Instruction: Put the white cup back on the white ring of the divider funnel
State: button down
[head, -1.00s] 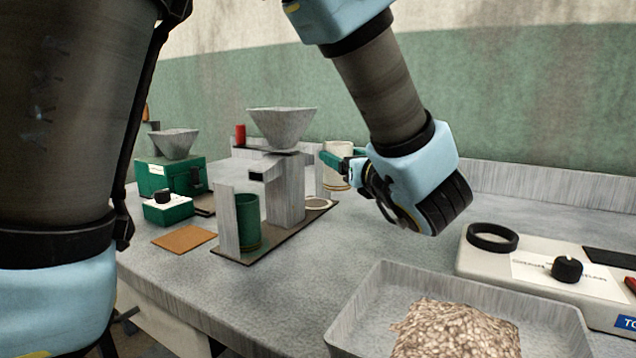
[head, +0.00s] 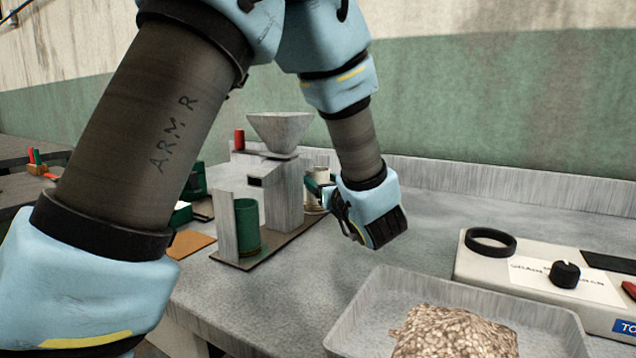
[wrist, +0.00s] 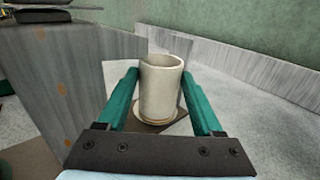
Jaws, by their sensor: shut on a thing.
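The white cup (head: 322,174) is upright, just right of the divider's grey post. In the wrist view the cup (wrist: 160,86) stands between the two green fingers of my gripper (wrist: 161,76), which is shut on it. My gripper (head: 319,186) reaches in from the right in the head view. The divider funnel (head: 280,128) sits on top of the post. The white ring (head: 313,209) on the brown base shows only as a sliver below the cup. Whether the cup touches the ring cannot be told.
A green cup (head: 247,226) stands on the divider base's left side. The divider post (wrist: 65,85) rises close to the left finger. A grey tray of grain (head: 455,332) is in front, and a white device with a black ring (head: 490,241) stands at right.

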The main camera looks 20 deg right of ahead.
aim_at(318, 182)
jog(key=w, duration=0.3)
jog(key=shift+s+f, duration=0.1)
jog(key=shift+f, duration=0.45)
jog(key=shift+f, duration=0.2)
jog(key=shift+c, duration=1.6)
grip_release()
jog(key=shift+r, duration=0.1)
